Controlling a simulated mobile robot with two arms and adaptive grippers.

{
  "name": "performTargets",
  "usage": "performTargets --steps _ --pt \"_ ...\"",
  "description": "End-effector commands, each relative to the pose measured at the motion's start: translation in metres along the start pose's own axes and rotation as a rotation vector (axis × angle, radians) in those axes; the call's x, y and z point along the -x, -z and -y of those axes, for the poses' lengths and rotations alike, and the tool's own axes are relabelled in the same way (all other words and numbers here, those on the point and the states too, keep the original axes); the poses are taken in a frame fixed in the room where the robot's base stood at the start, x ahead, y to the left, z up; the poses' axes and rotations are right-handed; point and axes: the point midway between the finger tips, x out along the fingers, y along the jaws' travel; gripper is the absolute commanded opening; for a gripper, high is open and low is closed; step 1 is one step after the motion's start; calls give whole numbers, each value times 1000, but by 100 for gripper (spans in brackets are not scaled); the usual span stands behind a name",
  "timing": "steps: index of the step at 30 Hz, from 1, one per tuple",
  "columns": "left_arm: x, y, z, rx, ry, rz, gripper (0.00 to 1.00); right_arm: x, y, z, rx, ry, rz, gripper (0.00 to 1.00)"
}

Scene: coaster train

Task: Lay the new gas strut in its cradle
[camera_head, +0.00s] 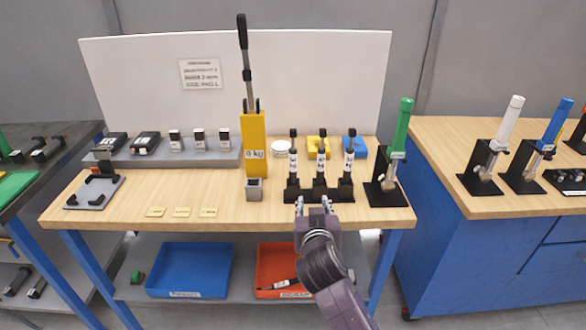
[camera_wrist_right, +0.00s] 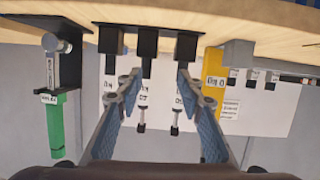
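Three black-and-white gas struts stand upright in a black rack (camera_head: 320,195) on the wooden bench: a left one (camera_head: 293,165), a middle one (camera_head: 321,160) and a right one (camera_head: 348,165). I cannot tell which is the new one. A grey plate with black brackets (camera_head: 95,191), which looks like a cradle, lies at the bench's left end with no strut on it. My right gripper (camera_head: 313,203) is open and empty in front of the rack. In the right wrist view, upside down, the struts show beyond its spread fingers (camera_wrist_right: 157,85). My left gripper is out of view.
A yellow press (camera_head: 255,140) with a tall lever stands left of the rack. A green-handled stand (camera_head: 388,165) is close on the right. Below are a blue bin (camera_head: 190,268) and a red bin (camera_head: 268,262) holding a strut-like part. The bench's front left holds small yellow tags.

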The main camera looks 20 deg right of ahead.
Motion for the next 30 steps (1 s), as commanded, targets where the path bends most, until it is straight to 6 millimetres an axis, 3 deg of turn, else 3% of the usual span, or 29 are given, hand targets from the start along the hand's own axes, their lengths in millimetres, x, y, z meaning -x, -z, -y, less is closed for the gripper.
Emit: performTargets --steps 1,3,9,15,30 --pt "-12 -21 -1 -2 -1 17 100 -8 27 7 -12 1 -61 35" --pt "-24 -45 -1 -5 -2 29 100 -16 57 15 -24 1 -132 35" --pt "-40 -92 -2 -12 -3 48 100 -24 116 32 -44 14 -270 35" --pt "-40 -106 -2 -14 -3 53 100 -33 138 38 -46 19 -311 35" --pt "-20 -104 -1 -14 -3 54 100 -74 159 43 -45 18 -309 35"
